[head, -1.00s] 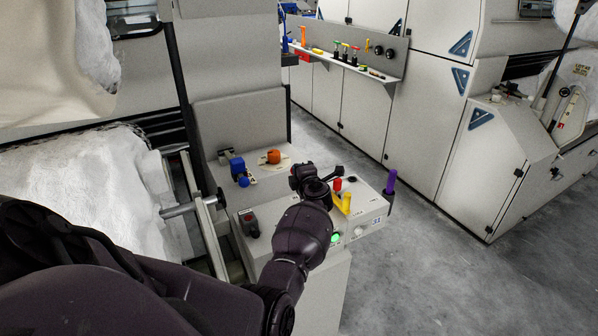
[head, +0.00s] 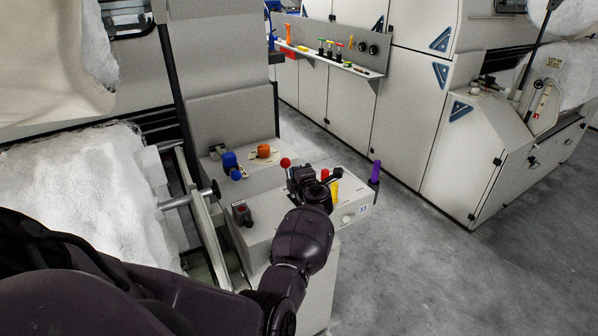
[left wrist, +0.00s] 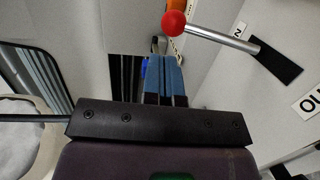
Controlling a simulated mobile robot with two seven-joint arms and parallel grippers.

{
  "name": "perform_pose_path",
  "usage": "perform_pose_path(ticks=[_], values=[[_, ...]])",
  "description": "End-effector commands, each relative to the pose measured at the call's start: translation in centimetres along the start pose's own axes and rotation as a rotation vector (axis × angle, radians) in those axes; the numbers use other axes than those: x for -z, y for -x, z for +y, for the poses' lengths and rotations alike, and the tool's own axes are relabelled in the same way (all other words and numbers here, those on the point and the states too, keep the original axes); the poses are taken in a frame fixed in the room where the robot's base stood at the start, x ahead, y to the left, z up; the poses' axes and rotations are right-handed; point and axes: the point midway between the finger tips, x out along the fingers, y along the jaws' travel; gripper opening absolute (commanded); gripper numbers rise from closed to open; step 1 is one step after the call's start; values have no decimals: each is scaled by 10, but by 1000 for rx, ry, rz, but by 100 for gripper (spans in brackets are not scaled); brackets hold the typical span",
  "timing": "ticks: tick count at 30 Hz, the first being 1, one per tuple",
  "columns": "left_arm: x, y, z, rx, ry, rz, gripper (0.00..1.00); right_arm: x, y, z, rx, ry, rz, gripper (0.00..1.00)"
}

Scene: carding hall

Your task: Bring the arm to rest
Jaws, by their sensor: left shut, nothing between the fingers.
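My left gripper (head: 298,178) reaches over the control panel (head: 262,238) in the head view, its arm coming in from the lower left. In the left wrist view its blue-padded fingers (left wrist: 165,80) are together with nothing between them. A lever with a red ball knob (left wrist: 174,24) and metal shaft stands out of a dark slot just beyond the fingers, apart from them. Its red knob also shows in the head view (head: 285,162), just behind the gripper. My right gripper is not in view.
The panel also carries a yellow handle (head: 334,192), a purple handle (head: 375,172) and a red button box (head: 242,213). Blue (head: 230,162) and orange (head: 263,151) knobs sit behind. White fibre (head: 80,195) lies left. Grey floor (head: 400,250) is open at right.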

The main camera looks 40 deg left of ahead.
Motion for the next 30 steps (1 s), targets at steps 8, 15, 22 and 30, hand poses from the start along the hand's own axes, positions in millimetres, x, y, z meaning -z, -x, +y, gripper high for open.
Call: perform_pose_path(ticks=[8, 15, 22, 30], values=[[0, 0, 0, 0, 3, -2, 0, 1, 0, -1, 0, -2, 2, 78], [-28, 4, 38, -144, -71, -166, 0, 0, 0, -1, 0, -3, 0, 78], [-71, 52, 113, -485, -380, -426, 0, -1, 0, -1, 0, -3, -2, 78], [-60, 129, 70, -693, -932, -652, 0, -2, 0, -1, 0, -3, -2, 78]])
